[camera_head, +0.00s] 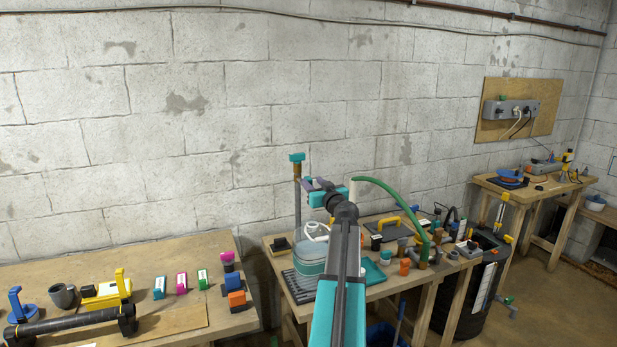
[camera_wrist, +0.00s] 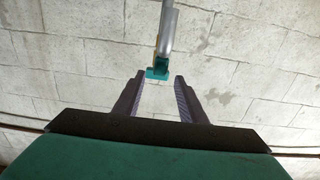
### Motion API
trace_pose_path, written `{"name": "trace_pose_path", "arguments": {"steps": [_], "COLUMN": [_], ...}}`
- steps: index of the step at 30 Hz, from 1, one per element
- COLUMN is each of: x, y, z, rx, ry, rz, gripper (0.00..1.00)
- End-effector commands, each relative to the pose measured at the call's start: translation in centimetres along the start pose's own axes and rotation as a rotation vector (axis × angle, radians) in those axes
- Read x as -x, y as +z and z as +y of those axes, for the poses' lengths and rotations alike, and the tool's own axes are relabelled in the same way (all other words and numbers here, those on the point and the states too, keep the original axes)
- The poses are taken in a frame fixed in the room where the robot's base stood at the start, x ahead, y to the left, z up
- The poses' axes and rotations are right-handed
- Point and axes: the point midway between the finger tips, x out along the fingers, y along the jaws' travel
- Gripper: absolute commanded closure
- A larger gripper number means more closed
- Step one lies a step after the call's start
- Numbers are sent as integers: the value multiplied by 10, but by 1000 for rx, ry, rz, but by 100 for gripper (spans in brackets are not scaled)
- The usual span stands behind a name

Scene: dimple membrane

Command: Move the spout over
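The spout appears to be the teal head (camera_head: 297,158) on top of an upright grey pipe (camera_head: 298,208) with a brownish collar, standing by a clear-and-teal vessel (camera_head: 309,262) on the middle bench. My gripper (camera_head: 309,183) is raised beside the upper pipe, just below and right of the teal head. In the wrist view the teal head (camera_wrist: 158,73) shows in line with the gap between my fingertips (camera_wrist: 157,80), at the end of the grey pipe (camera_wrist: 168,28). The fingers are apart and nothing is clamped between them. Whether either finger touches the head cannot be told.
The middle bench (camera_head: 388,291) is crowded on the right, with a green hose (camera_head: 390,192) arching over it. A left bench (camera_head: 190,252) holds coloured blocks and a black roller-like bar (camera_head: 70,324). The block wall (camera_head: 150,140) stands behind; the air above the benches is mostly free.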

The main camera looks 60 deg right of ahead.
Motion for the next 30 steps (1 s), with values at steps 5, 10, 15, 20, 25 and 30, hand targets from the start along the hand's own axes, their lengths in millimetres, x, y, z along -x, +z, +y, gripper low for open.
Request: {"name": "trace_pose_path", "arguments": {"steps": [5, 10, 15, 20, 25, 30], "x": [-21, -37, -50, -56, -58, -57], "y": [-1, -2, -1, 0, 1, 1], "z": [2, 2, 2, 2, 2, 2], "rx": [-2, 0, -2, 0, 0, 0], "ry": [0, 0, 1, 2, 2, 2], "rz": [-1, -1, 0, 0, 0, 0], "gripper": [62, 62, 62, 62, 62, 62]}}
